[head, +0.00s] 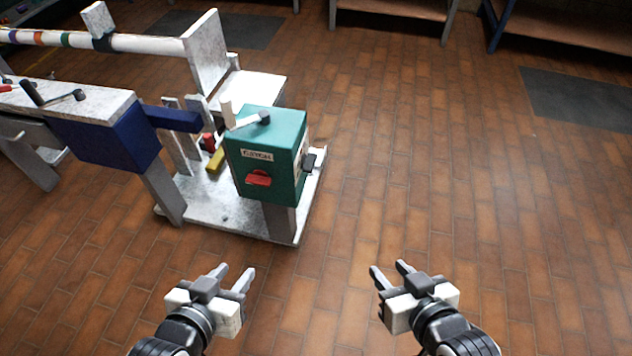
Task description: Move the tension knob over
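A teal box (252,172) stands on a post on a white base plate, left of the middle in the head view. Its front has a small white label (257,155), too small to read for sure, and a red knob (259,178) below it. A dark knob (309,163) sticks out of its right side. I cannot tell for sure which is the tension knob. My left gripper (234,270) is open and empty, in front of and below the box. My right gripper (389,266) is open and empty, to the right, over bare floor. Neither touches the box.
A lever with a dark end (263,118) sits on top of the box. A blue box (105,142) and a white beam stand to the left. The white base plate (225,218) juts out below the teal box. Brick floor is clear to the right; benches stand at the back.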

